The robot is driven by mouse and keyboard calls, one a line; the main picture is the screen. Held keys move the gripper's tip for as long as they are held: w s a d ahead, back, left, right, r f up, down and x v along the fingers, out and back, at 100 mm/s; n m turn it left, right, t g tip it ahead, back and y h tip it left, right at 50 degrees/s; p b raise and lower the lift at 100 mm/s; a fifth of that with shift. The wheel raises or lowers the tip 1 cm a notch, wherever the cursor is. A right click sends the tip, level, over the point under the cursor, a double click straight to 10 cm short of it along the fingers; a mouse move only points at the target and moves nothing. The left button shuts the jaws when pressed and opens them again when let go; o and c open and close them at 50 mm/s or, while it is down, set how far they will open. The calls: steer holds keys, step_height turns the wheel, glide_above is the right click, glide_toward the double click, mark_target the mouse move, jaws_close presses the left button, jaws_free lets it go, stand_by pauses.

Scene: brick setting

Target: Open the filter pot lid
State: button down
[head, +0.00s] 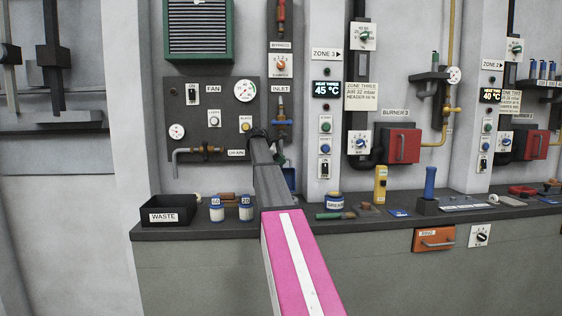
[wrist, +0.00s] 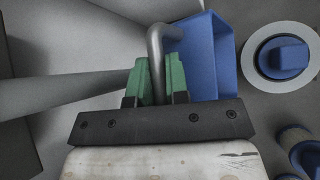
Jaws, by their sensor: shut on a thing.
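In the wrist view my gripper (wrist: 158,82) has its two green fingertips closed on a grey bent handle (wrist: 156,45). The handle rises between the fingers and bends right toward a blue box-like piece (wrist: 212,55), which looks like part of the filter pot. I cannot tell the lid from the pot here. In the head view a bit of blue (head: 289,178) shows just right of my arm, below the inlet pipe.
A blue knob on a pale disc (wrist: 282,57) sits close right of the blue piece. Below in the head view, the bench holds a waste bin (head: 168,211), white jars (head: 217,209) and a grease tin (head: 334,200). The fan panel (head: 212,95) is left of my arm.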

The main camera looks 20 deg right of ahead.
steer(key=c, duration=1.1)
jaws_free()
steer(key=v, duration=1)
steer(key=shift+a+r, duration=0.25)
steer(key=shift+a, duration=0.05)
